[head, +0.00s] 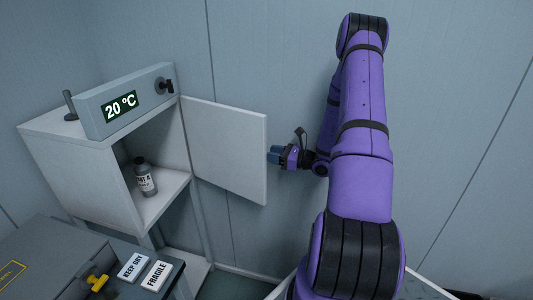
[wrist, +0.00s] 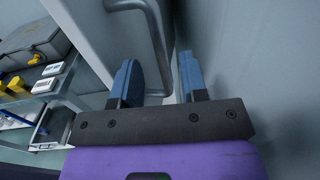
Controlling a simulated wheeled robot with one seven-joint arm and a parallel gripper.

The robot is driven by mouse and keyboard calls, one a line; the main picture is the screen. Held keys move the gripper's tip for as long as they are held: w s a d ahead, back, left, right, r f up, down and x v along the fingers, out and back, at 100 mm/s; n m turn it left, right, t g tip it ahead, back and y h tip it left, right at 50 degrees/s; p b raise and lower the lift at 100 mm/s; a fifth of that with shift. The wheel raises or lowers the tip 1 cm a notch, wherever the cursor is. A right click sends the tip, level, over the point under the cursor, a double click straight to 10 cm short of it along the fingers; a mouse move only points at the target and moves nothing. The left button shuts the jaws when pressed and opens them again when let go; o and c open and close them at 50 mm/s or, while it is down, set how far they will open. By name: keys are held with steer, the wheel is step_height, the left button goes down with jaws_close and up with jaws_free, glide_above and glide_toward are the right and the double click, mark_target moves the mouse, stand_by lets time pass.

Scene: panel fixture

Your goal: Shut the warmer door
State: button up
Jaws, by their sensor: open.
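The warmer (head: 70,150) is a white cabinet at the left of the head view, with its front open. Its flat white door (head: 225,145) stands swung wide open to the right. My gripper (head: 274,154) is just right of the door's free edge, with its blue fingers pointing left. In the wrist view my gripper (wrist: 158,62) is open, with a bent grey metal handle (wrist: 158,35) showing in line with the gap between the fingers. The door (wrist: 95,35) fills the area left of the handle. Whether the fingers touch the handle cannot be told.
A control box (head: 125,100) reading 20 °C sits on the warmer. A labelled bottle (head: 145,180) stands on the shelf inside. A grey case (head: 45,260) and labels (head: 145,270) are at lower left. A wall (head: 260,60) rises close behind the door.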

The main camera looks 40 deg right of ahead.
steer(key=shift+x, duration=1.4)
jaws_close()
